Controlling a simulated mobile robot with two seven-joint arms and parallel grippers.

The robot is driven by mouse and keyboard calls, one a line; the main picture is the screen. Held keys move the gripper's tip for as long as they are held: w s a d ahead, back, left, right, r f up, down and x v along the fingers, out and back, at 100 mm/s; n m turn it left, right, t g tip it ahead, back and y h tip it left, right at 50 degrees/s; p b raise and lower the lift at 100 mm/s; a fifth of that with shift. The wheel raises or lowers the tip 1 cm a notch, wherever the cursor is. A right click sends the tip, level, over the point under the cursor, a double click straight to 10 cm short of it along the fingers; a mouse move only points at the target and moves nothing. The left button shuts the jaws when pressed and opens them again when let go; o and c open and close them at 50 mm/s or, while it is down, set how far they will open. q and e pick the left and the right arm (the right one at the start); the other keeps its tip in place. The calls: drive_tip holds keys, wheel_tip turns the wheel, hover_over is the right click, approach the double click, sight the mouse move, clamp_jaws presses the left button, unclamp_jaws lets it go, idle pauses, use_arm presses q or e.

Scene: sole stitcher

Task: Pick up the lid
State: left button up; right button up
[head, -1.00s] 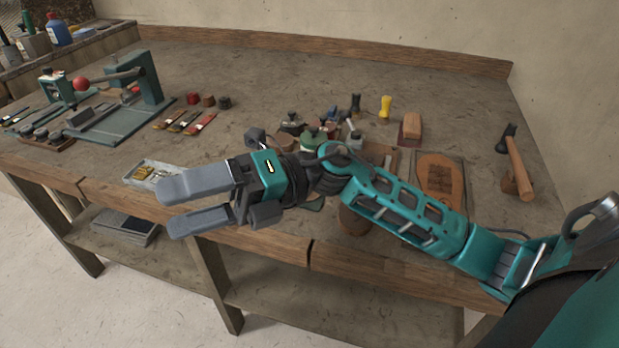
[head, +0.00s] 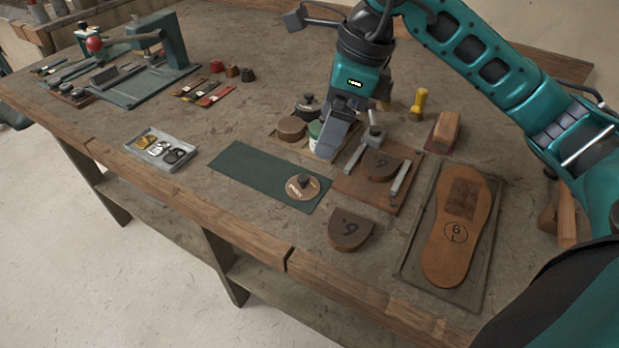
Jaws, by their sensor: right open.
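A round tan lid (head: 303,187) with a dark knob and printed lettering lies flat on the right end of a dark green mat (head: 245,172). My right gripper (head: 325,150) points down behind and to the right of the lid, apart from it. Its grey fingers are in front of a green and white jar (head: 314,131) and partly hide it; only one finger shows clearly. The gripper holds nothing that I can see. My left gripper is out of view.
Beside the jar stand a brown-topped pot (head: 291,129) and a black-topped pot (head: 307,105). A clamp board (head: 350,186), a loose heel piece (head: 349,230) and a sole tray (head: 408,262) lie to the right. A metal parts tray (head: 150,139) lies left.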

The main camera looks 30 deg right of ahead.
hover_over(306, 178)
drive_tip(key=s+d, duration=0.1)
drive_tip(key=d, duration=0.1)
wheel_tip(306, 178, down, 7)
drive_tip(key=shift+s+a+r+b, duration=0.1)
drive_tip(key=shift+a+r+b, duration=0.05)
drive_tip(key=shift+b, duration=0.15)
drive_tip(key=shift+a+f, duration=0.1)
drive_tip(key=shift+f, duration=0.35)
drive_tip(key=x, duration=0.4)
drive_tip(key=shift+w+a+f, duration=0.25)
drive_tip(key=shift+w+f, duration=0.05)
drive_tip(key=shift+f, duration=0.05)
drive_tip(key=shift+c, duration=0.4)
drive_tip(key=c, duration=1)
